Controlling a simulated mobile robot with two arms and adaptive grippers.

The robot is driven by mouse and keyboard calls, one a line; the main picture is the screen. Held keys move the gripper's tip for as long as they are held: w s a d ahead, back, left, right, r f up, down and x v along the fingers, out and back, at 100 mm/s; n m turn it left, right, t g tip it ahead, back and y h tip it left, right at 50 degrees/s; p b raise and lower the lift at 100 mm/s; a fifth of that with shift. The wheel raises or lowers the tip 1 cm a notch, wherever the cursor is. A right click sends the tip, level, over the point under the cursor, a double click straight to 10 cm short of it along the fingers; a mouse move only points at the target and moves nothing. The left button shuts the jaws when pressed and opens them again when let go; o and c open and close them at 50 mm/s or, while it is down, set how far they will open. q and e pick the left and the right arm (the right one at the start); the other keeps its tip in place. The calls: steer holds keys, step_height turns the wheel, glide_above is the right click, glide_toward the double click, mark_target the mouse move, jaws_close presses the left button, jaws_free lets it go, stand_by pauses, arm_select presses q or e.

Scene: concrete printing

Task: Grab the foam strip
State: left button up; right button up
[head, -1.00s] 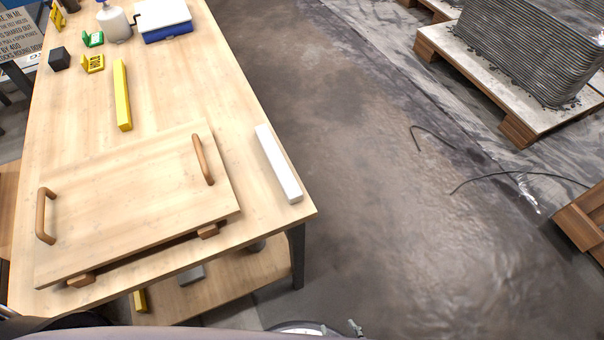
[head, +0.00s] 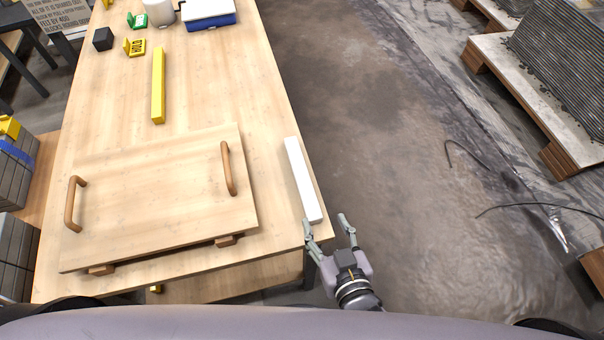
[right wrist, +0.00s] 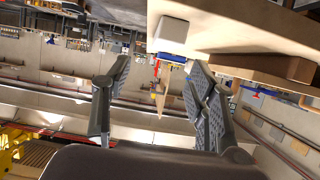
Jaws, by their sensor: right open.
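The foam strip is most likely the white bar (head: 303,179) lying near the right edge of the wooden table (head: 120,130) in the head view. Its white end (right wrist: 172,33) shows in the right wrist view, on the table edge, above and between the fingers. My right gripper (head: 326,221) is open and empty at the table's front right corner, just short of the strip's near end. Its two fingers (right wrist: 158,85) are spread apart in the wrist view. My left gripper is not in view.
A wooden board with two handles (head: 155,205) lies left of the strip. A yellow bar (head: 158,88), small yellow and green signs, a black block (head: 103,39) and a blue-white box (head: 208,12) are farther back. Open floor lies right of the table.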

mark_target(308, 193)
steer(key=x, duration=0.5)
steer(key=shift+w+a+f, duration=0.1)
steer(key=shift+w, duration=0.1)
steer(key=x, duration=0.2)
steer(key=p+x, duration=0.1)
steer(key=x, duration=0.1)
steer(key=shift+w+a+p, duration=0.2)
steer(key=shift+a+p, duration=0.1)
steer(key=shift+a, duration=0.15)
steer(key=shift+w+a+f, duration=0.15)
steer(key=shift+w, duration=0.25)
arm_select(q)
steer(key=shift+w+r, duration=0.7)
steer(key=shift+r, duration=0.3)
arm_select(e)
steer(key=shift+c, duration=0.4)
steer(key=c, duration=0.9)
steer(key=shift+c, duration=0.2)
